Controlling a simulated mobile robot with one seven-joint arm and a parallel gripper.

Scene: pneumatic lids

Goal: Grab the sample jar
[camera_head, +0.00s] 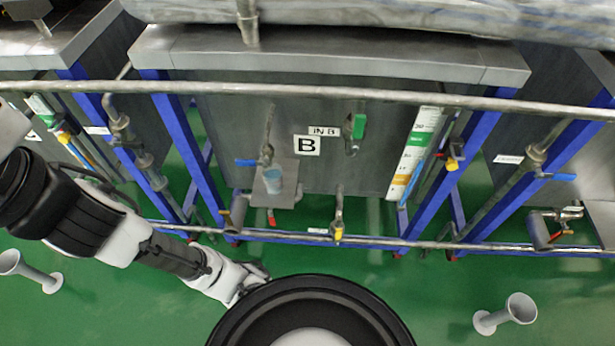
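A small light-blue jar (273,181), which looks like the sample jar, stands upright on a small grey metal shelf (285,198) at the front of the tank marked B. It sits below a tap with a blue handle (247,162). My arm reaches in from the left. My gripper (257,273) is low in the picture, below the shelf and apart from the jar. It is small and partly behind my own round black body part, so its fingers are not clear.
A long grey pipe (330,96) crosses above the jar, and a lower rail (375,243) crosses below it. Blue posts (190,150) flank the tank. Valves (339,225) stick out nearby. Grey funnel-like stands (508,312) are on the green floor.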

